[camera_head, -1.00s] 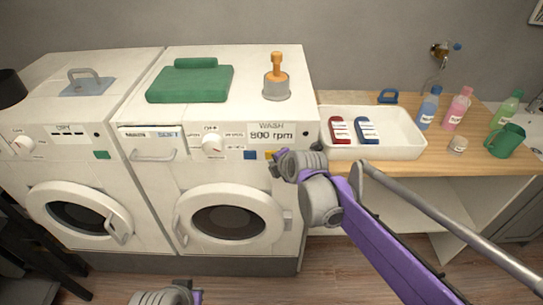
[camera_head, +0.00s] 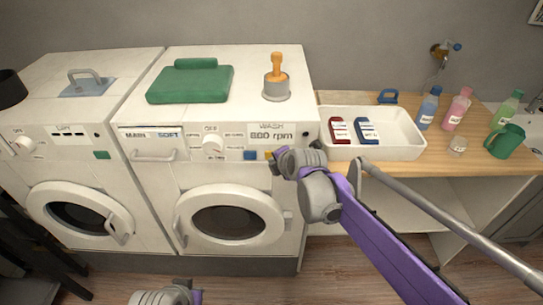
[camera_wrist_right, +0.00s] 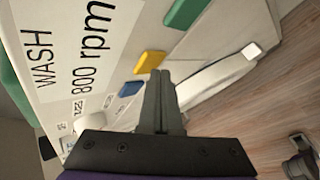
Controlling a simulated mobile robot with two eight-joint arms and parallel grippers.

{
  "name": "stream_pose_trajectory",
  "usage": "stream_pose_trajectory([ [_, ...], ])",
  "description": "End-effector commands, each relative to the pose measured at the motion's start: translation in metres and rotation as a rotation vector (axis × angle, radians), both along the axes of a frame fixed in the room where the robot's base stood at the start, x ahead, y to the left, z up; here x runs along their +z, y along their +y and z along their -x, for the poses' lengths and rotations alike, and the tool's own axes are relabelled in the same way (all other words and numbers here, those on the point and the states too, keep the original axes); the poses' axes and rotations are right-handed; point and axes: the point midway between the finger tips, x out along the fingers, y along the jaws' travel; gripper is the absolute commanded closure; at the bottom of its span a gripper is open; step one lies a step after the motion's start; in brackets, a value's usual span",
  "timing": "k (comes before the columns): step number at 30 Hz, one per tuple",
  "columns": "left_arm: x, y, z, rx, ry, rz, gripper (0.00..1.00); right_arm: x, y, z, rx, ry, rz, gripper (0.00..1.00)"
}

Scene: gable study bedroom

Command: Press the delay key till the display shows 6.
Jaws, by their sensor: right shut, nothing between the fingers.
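The right-hand washer (camera_head: 140,215) has a display (camera_head: 271,134) that reads "800 rpm" under the word WASH; it also shows in the wrist view (camera_wrist_right: 92,45). Below it are a blue key (camera_head: 249,155) and a yellow key (camera_head: 269,155). The wrist view shows the blue key (camera_wrist_right: 130,89), the yellow key (camera_wrist_right: 150,62) and a green key (camera_wrist_right: 187,12) in a row. No key label is readable, so I cannot tell which is delay. My right gripper (camera_wrist_right: 161,76) is shut and empty, its tips close beside the yellow key; contact is unclear. My left gripper's fingers are out of view.
A second machine (camera_head: 75,172) stands at the left. At right, a wooden counter (camera_head: 480,163) holds a white tray (camera_head: 390,152), bottles and a green mug (camera_head: 503,141).

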Motion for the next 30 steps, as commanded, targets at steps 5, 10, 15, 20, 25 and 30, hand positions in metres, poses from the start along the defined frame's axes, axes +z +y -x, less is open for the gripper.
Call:
stream_pose_trajectory([
  [5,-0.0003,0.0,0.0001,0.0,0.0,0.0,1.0,-0.0003,-0.0001,0.0003,0.0,0.0,0.0,1.0],
  [10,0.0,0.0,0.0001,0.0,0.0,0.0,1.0,-0.0002,-0.0001,-0.0004,0.0,0.0,0.0,1.0],
  [15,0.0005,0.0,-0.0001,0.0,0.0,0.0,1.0,-0.0001,-0.0001,-0.0022,0.0,0.0,0.0,1.0],
  [20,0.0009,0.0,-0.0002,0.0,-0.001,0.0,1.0,-0.0001,-0.0001,-0.0042,0.0,0.0,0.0,1.0],
  [25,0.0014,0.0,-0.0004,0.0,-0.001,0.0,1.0,0.0,-0.0002,-0.0061,0.0,0.0,0.0,1.0],
  [30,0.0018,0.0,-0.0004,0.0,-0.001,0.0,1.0,-0.0001,-0.0003,-0.0078,0.0,0.0,0.0,1.0],
])
